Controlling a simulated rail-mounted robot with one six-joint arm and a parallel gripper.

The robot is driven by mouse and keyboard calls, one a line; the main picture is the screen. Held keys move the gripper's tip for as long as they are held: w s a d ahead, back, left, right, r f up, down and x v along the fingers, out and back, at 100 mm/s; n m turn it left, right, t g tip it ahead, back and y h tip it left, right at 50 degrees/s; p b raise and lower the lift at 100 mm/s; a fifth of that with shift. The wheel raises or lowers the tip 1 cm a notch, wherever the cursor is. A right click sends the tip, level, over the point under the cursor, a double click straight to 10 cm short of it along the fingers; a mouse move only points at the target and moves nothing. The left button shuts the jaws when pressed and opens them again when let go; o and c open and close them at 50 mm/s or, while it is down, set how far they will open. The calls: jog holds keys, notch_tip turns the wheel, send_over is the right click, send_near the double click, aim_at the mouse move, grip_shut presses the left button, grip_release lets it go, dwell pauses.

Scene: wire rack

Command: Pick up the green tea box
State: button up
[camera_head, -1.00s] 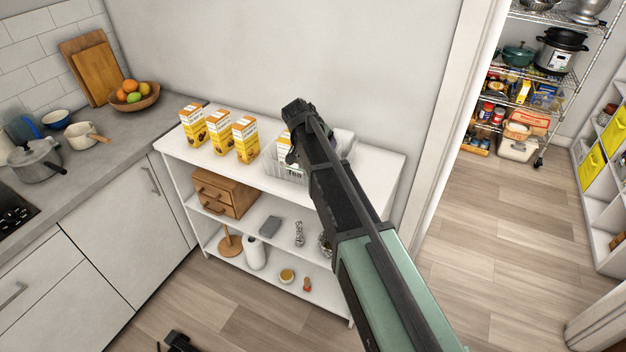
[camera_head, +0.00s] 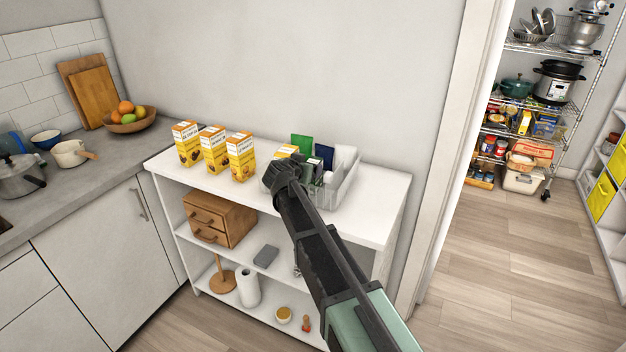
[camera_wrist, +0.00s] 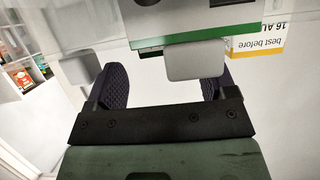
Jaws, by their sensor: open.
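The green tea box (camera_head: 301,146) stands upright in a clear-white bin (camera_head: 345,183) on the shelf unit's top; its lower part is hidden. A dark blue box (camera_head: 323,155) is right of it. My gripper (camera_head: 290,172) is at the bin's front left side and hides part of the bin. In the wrist view, my gripper (camera_wrist: 163,76) has its two dark fingers apart with nothing held between them. A green edge (camera_wrist: 195,39), apparently of the tea box, lies just beyond the fingers. A grey rounded tab (camera_wrist: 195,60) partly covers it.
Several yellow cartons (camera_head: 214,150) stand left of the bin. A yellow-and-white box (camera_head: 287,151) is close to my gripper; a printed yellow-and-white box (camera_wrist: 258,40) shows in the wrist view. The wall is behind; the shelf top (camera_head: 385,200) is clear at right.

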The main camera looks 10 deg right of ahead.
jog(key=b+x, duration=0.1)
jog(key=x, duration=0.4)
jog(key=shift+a+f+b, duration=0.1)
jog(key=shift+b, duration=0.2)
jog(key=c, duration=1)
jog(key=shift+c, duration=0.2)
